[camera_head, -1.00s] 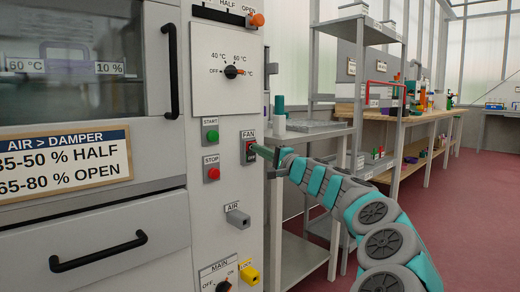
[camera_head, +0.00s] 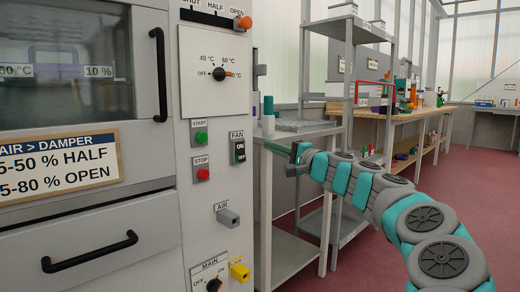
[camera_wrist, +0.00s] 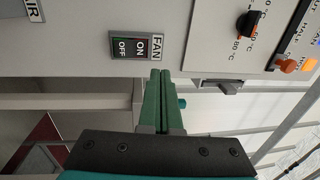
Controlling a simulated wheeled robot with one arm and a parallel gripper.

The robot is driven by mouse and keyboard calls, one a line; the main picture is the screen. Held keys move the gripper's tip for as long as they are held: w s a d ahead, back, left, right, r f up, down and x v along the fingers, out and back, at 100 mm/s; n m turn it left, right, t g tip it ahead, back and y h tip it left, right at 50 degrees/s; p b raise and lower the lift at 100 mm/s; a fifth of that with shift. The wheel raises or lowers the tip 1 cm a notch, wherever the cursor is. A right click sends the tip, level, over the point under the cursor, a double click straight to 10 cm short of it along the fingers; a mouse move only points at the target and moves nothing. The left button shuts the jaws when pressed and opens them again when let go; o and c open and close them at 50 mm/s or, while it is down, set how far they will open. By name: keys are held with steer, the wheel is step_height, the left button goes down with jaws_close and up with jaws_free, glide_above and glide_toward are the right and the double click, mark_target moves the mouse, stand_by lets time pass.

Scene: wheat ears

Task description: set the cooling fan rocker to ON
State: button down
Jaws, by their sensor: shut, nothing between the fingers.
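The fan rocker (camera_head: 238,151) is a black switch in a frame under the FAN label on the grey control panel. ON stands above OFF on it. It also shows in the wrist view (camera_wrist: 131,46), turned sideways, with a small green patch at its edge. I cannot tell surely which half is pressed in. My gripper (camera_head: 267,146) is shut and empty, its green fingers pointing at the panel, to the right of the rocker and apart from it. In the wrist view the closed fingertips (camera_wrist: 160,73) lie just below the FAN label.
The panel also carries a green START button (camera_head: 201,138), a red STOP button (camera_head: 203,174), a grey AIR lever (camera_head: 228,217), a yellow knob (camera_head: 240,271) and a temperature dial (camera_head: 219,73). A metal shelf (camera_head: 300,133) stands right of the panel. Red floor lies open at right.

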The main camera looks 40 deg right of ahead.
steer(key=shift+s+d+r, duration=0.1)
steer(key=shift+s+r, duration=0.05)
steer(key=shift+s, duration=0.55)
steer(key=shift+s+r, duration=0.15)
steer(key=shift+s, duration=0.55)
